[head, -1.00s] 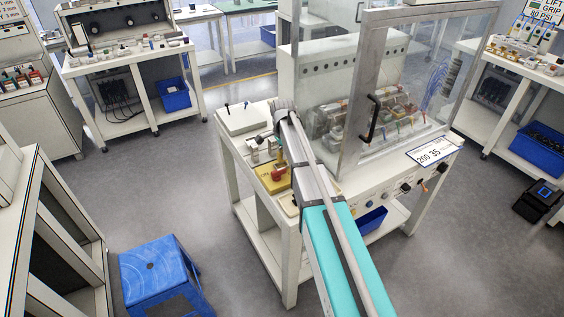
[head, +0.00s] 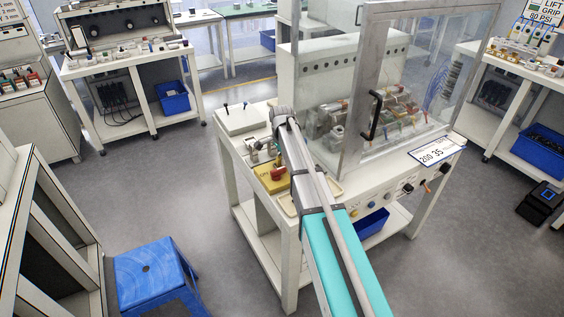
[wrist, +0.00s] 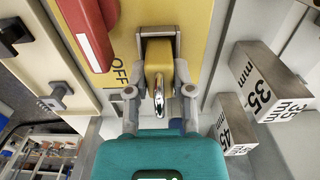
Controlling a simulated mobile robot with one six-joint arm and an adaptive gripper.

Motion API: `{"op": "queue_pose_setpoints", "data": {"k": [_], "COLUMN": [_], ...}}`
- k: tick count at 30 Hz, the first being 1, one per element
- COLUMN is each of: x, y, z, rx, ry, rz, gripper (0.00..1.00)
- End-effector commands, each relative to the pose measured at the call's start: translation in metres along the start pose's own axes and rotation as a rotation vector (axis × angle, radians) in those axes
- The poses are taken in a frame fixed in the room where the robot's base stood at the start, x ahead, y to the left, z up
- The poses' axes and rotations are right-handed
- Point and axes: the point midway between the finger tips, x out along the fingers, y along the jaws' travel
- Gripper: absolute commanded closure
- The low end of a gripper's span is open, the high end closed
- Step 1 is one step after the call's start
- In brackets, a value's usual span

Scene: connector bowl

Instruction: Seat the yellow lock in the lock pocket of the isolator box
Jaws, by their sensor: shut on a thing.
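The yellow isolator box (head: 268,184) sits on the near left part of the bench, with its red handle (head: 279,173). In the wrist view the box face (wrist: 115,75) carries the word OFF, and the red handle (wrist: 85,38) is at upper left. The grey lock pocket (wrist: 160,33) frames the yellow lock (wrist: 158,62), whose metal shackle (wrist: 159,98) points towards me. My gripper (wrist: 159,93) is shut on the lock, one finger on each side. The lock appears within the pocket walls; its depth cannot be told. In the head view my arm hides the lock.
Metal blocks marked 35 mm (wrist: 252,80) and 45 mm (wrist: 232,125) stand right of the box in the wrist view. A clear guarded enclosure with a black door handle (head: 371,115) rises beside my arm. A blue stool (head: 155,275) stands on the floor at lower left.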

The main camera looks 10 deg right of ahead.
Motion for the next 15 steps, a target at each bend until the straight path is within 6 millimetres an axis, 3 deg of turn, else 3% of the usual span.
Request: {"op": "queue_pose_setpoints", "data": {"k": [13,14,15], "x": [0.0037,0.0036,0.0027], "y": [-0.0001,-0.0001,-0.0001], "z": [0.0003,0.0003,0.0003], "rx": [0.0,0.0,0.0], "ry": [0.0,0.0,0.0], "rz": [0.0,0.0,0.0], "gripper": [1.0,0.68,0.6]}}
